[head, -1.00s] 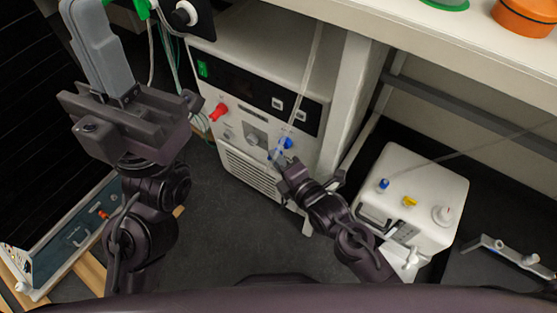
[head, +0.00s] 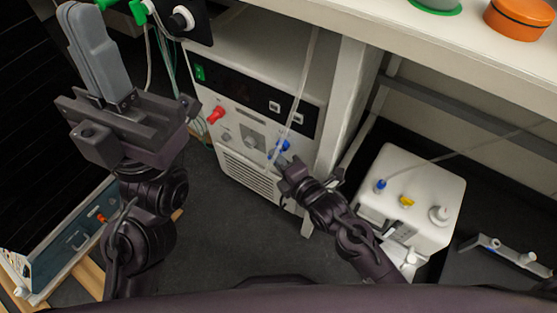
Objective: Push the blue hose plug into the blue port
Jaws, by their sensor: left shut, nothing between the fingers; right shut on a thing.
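The white machine (head: 245,165) stands below the bench, with its front towards me. The blue port (head: 284,145) is on the right of its front, below the dark panel. The clear hose (head: 302,82) hangs down across the front to the blue hose plug (head: 272,155), which is small and partly hidden. My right gripper (head: 281,163) is shut on the plug, just below and beside the blue port. I cannot tell whether plug and port touch. My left gripper (head: 82,18) is shut and empty, raised at the upper left.
A red fitting (head: 217,114) sticks out left of the port. A white box (head: 432,178) with blue, yellow and white caps stands at the right. The bench top (head: 450,42) overhangs the right side. Dark floor (head: 235,240) in front is clear.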

